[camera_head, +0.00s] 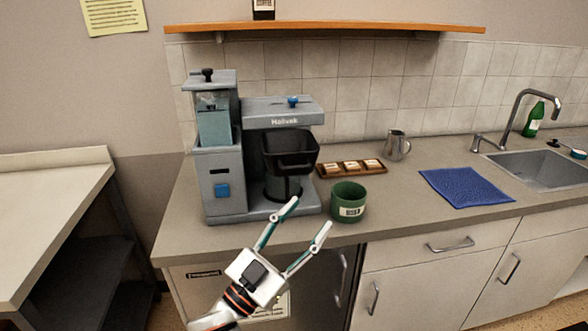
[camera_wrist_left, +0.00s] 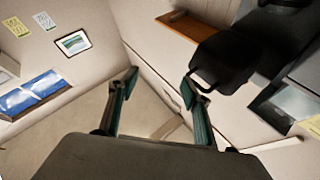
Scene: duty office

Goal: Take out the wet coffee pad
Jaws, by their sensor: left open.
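A grey coffee machine (camera_head: 222,175) stands on the counter. Its black filter basket (camera_head: 291,150) sits under the brew head, and the basket also shows in the left wrist view (camera_wrist_left: 224,62). A coffee pad cannot be seen; the inside of the basket is hidden or too dark to tell. My left gripper (camera_head: 308,213) is open and empty, in front of the machine and below the basket, apart from it. It also shows in the left wrist view (camera_wrist_left: 158,84), fingers spread. My right gripper is in neither view.
A green labelled container (camera_head: 348,202) stands right of the machine, close to my left gripper. Behind it are a wooden tray (camera_head: 326,174) with small items and a metal jug (camera_head: 396,146). A blue cloth (camera_head: 466,187) lies before the sink (camera_head: 540,172). A shelf (camera_head: 330,27) hangs above.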

